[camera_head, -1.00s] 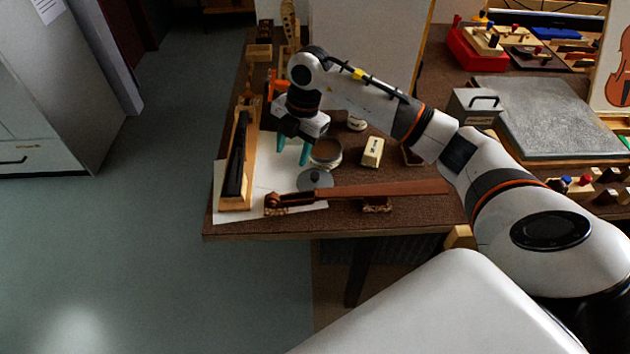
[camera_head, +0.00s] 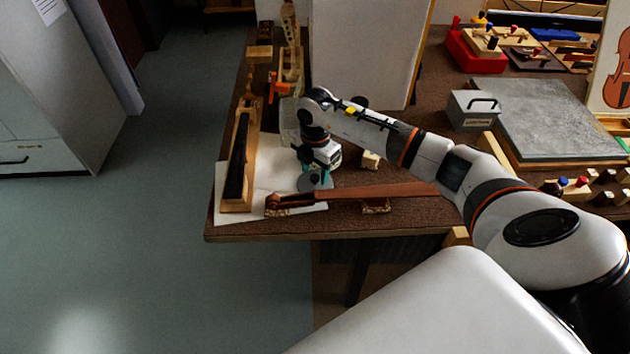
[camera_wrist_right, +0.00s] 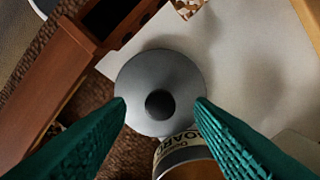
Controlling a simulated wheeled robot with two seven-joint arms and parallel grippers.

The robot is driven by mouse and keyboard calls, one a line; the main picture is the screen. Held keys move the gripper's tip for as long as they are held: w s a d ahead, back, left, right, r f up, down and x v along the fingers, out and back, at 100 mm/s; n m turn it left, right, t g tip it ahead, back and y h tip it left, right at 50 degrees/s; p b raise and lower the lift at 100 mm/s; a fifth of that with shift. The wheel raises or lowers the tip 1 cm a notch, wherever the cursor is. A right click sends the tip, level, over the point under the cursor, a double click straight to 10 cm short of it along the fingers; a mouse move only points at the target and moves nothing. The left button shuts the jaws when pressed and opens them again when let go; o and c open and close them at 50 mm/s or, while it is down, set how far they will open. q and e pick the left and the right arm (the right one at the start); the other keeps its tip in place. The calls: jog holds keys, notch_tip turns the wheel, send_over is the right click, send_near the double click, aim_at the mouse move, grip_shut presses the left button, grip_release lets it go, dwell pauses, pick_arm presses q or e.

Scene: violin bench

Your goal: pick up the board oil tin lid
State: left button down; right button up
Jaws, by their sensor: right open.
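The board oil tin lid is a grey disc with a dark round knob; in the head view the lid (camera_head: 309,183) lies on the bench beside the violin neck, partly covered by my gripper. In the right wrist view the lid (camera_wrist_right: 140,80) lies flat in the middle, its knob facing the camera. My right gripper (camera_head: 316,178) is over the lid, pointing down. Its teal fingers (camera_wrist_right: 160,108) are open, one at each side of the lid's lower part, with nothing held. The open tin (camera_wrist_right: 188,158) shows at the lower edge of the wrist view. My left gripper is not in view.
A brown violin neck (camera_head: 400,192) lies close in front of the lid on small supports. A wooden holder with a black fingerboard (camera_head: 238,160) stands to the left on white paper (camera_head: 236,216). A cream block (camera_head: 371,160) lies to the right.

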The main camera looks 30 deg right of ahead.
jog(key=shift+f, duration=0.7)
grip_shut()
jog(key=shift+r, duration=0.15)
